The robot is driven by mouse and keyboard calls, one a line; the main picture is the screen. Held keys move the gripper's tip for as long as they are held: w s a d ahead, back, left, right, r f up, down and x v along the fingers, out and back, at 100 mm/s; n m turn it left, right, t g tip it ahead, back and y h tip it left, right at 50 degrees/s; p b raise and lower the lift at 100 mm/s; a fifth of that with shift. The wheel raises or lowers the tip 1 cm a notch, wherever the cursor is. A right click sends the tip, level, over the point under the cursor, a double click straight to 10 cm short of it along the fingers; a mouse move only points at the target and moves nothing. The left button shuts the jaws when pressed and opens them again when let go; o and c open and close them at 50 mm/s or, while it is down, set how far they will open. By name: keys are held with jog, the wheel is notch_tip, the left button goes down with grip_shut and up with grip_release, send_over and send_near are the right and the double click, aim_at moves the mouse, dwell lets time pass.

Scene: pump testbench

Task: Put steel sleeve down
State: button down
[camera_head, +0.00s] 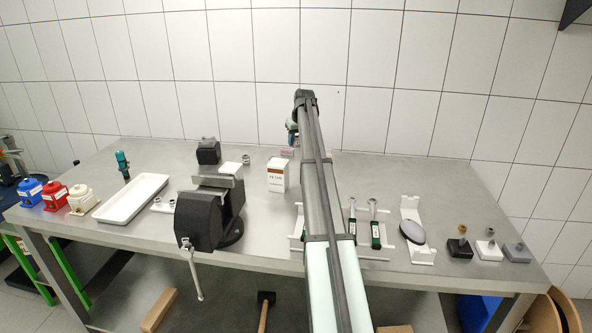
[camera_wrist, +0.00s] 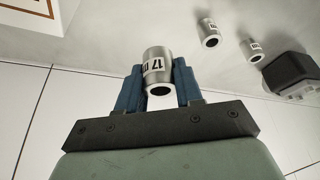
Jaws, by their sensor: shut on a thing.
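My gripper (camera_wrist: 158,72) shows in the wrist view with its two blue fingers shut on a steel sleeve (camera_wrist: 158,54). The sleeve is a short grey metal tube with a white band marked "17", and its dark open end faces the camera. I cannot tell whether it touches the bench. In the camera_head view my gripper is at the back of the bench, mostly hidden behind my own arm, and the held sleeve cannot be made out there.
Two other banded sleeves (camera_wrist: 209,33) (camera_wrist: 255,50) and a black block (camera_wrist: 291,72) lie to the right in the wrist view. A white box (camera_head: 277,175) stands nearby. A black vise (camera_head: 208,215) and white tray (camera_head: 123,198) are further left. The tiled wall is close behind.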

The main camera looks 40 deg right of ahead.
aim_at(295, 167)
jog(key=shift+f, duration=4.95)
jog(key=shift+f, duration=0.1)
jog(key=c, duration=0.7)
grip_release()
jog(key=shift+c, duration=0.2)
jog(key=d+v, duration=0.1)
jog(key=v, duration=1.1)
jog(key=shift+a, duration=0.45)
jog(key=shift+s, duration=0.1)
